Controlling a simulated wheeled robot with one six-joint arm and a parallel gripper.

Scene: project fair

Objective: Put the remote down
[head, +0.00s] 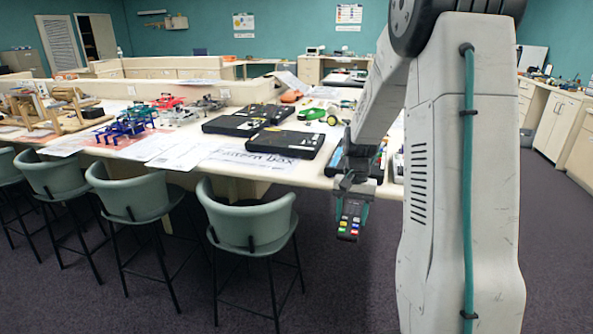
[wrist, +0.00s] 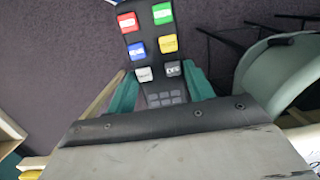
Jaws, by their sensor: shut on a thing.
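The remote (head: 350,216) is dark with red, green, blue, yellow, white and dark buttons. My gripper (head: 352,192) is shut on it, with a teal finger on each side. It hangs steeply tilted in front of the table's edge, above the carpet, apart from the table. In the wrist view, the remote (wrist: 148,45) sticks out past the teal fingers of my gripper (wrist: 160,92). Its far end is cut off by the top of that view.
The long white table (head: 310,178) bears black cases (head: 285,142), paper sheets (head: 185,155) and several models. Green chairs (head: 250,215) stand along its near side, one close left of my gripper. Purple carpet (head: 340,290) is clear below. Cabinets (head: 550,125) stand at right.

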